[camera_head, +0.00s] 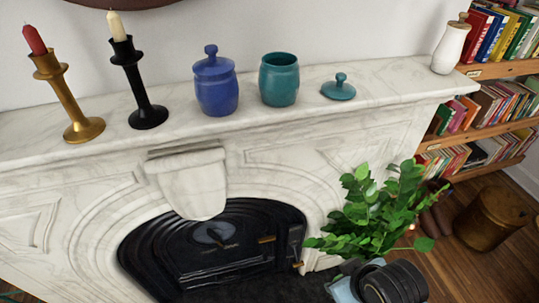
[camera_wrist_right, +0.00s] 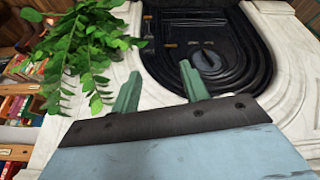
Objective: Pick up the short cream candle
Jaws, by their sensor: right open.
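The short cream candle (camera_head: 116,26) stands upright in a black candlestick (camera_head: 139,85) on the left part of the marble mantel. My right gripper (camera_wrist_right: 158,92) shows in the right wrist view, with its two green fingers apart and nothing between them. It faces the fireplace front and is well away from the candle, which is not in that view. Part of my right arm shows at the bottom right of the head view. My left gripper cannot be made out in either view.
A red candle (camera_head: 34,40) in a gold candlestick (camera_head: 72,98) stands left of the black one. A blue lidded jar (camera_head: 216,85), an open teal jar (camera_head: 279,80), a teal lid (camera_head: 338,90) and a white bottle (camera_head: 450,48) stand along the mantel (camera_head: 385,85). A leafy plant (camera_head: 375,215) is below right.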

